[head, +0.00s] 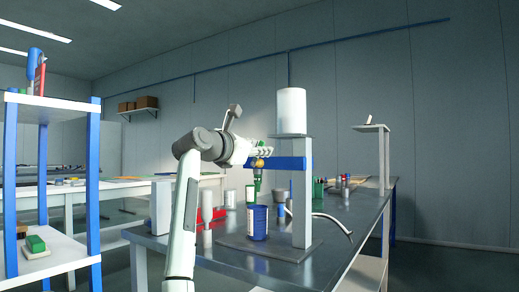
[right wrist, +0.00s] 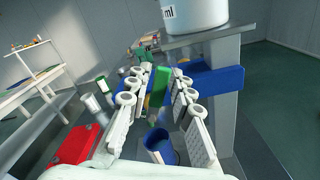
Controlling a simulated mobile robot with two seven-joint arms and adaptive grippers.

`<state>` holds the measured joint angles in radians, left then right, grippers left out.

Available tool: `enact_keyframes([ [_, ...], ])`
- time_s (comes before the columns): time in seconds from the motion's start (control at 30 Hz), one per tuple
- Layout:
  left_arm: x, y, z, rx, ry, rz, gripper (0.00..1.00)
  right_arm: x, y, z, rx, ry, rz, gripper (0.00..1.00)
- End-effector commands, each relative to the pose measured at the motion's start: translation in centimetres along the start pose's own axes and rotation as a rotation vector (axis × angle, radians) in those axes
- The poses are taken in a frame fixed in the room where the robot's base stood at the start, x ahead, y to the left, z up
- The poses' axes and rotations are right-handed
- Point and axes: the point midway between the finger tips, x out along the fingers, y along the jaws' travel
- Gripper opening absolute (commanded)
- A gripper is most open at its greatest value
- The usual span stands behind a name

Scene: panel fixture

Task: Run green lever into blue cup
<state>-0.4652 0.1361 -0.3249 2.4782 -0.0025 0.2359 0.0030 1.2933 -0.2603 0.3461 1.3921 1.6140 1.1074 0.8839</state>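My left gripper is not in view.
A white cylinder (head: 291,110) sits on top of the grey post (head: 302,205) holding the blue bar (head: 288,163). A red block (head: 208,215) and small cans stand left of the cup. A curved hook (head: 335,222) juts right. Blue-posted shelving (head: 93,185) is at left.

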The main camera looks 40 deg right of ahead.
Motion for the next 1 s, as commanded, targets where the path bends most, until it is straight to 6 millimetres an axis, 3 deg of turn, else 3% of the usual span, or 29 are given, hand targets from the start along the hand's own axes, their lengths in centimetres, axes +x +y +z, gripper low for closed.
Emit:
enact_keyframes([
  [0.33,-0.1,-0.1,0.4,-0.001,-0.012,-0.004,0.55,0.0,0.0,0.0,-0.002,0.000,0.001,0.34],
  [0.47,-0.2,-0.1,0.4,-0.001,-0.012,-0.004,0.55,-0.9,0.1,0.0,-0.001,0.000,0.002,0.34],
  [0.8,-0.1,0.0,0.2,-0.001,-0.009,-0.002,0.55,-7.8,0.1,-0.1,-0.001,0.002,0.004,0.34],
  [1.0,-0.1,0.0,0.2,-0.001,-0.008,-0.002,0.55,-10.8,0.0,0.0,-0.002,-0.002,0.001,0.34],
])
